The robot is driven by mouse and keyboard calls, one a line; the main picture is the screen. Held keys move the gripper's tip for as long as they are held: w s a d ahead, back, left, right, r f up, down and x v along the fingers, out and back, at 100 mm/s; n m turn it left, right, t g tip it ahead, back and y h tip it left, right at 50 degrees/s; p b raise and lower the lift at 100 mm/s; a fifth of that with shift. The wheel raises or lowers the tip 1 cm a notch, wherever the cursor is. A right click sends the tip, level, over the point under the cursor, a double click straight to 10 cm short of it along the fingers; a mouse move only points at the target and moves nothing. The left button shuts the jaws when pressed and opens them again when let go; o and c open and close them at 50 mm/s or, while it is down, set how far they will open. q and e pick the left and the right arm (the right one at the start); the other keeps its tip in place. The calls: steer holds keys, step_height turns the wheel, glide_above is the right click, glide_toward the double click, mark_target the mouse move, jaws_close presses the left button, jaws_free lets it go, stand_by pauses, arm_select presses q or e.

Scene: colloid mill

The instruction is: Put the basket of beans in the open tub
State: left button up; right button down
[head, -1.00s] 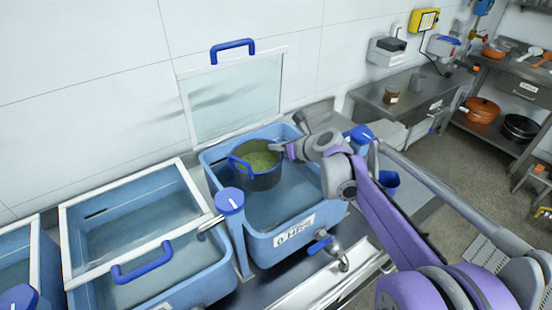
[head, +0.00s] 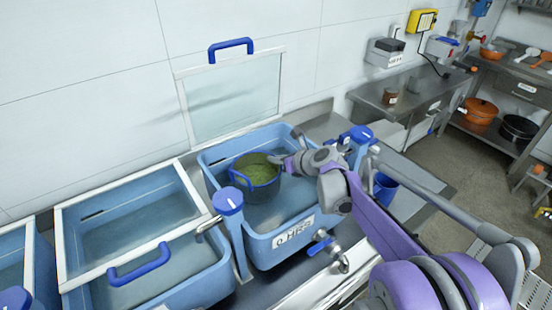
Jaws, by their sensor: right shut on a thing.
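The basket of beans (head: 262,184) is dark with a blue rim and handles, and green beans (head: 256,166) show inside. It is upright within the walls of the open tub (head: 275,254), towards its left and back side. I cannot tell whether its base touches the tub floor. The tub's clear lid (head: 232,100) stands raised against the wall. My right gripper (head: 277,160) is shut on the basket at its right rim; the fingertips are small and partly hidden. My left gripper is out of view.
A lidded blue tub (head: 150,285) stands to the left, with a blue-knobbed tap (head: 229,201) between the tubs. Another blue-knobbed tap (head: 360,134) is at the back right. A blue cup (head: 385,187) stands right of the open tub, partly behind my right arm.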

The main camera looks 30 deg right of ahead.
steer(key=c, duration=1)
jaws_free()
steer(key=shift+r, duration=0.1)
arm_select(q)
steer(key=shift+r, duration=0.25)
arm_select(e)
steer(key=shift+r, duration=0.25)
steer(key=shift+r+p, duration=0.55)
steer(key=shift+p, duration=0.05)
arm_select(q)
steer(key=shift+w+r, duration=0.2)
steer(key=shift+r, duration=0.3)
arm_select(e)
steer(key=v, duration=1.1)
steer(key=shift+s, duration=0.4)
steer(key=shift+d, duration=0.1)
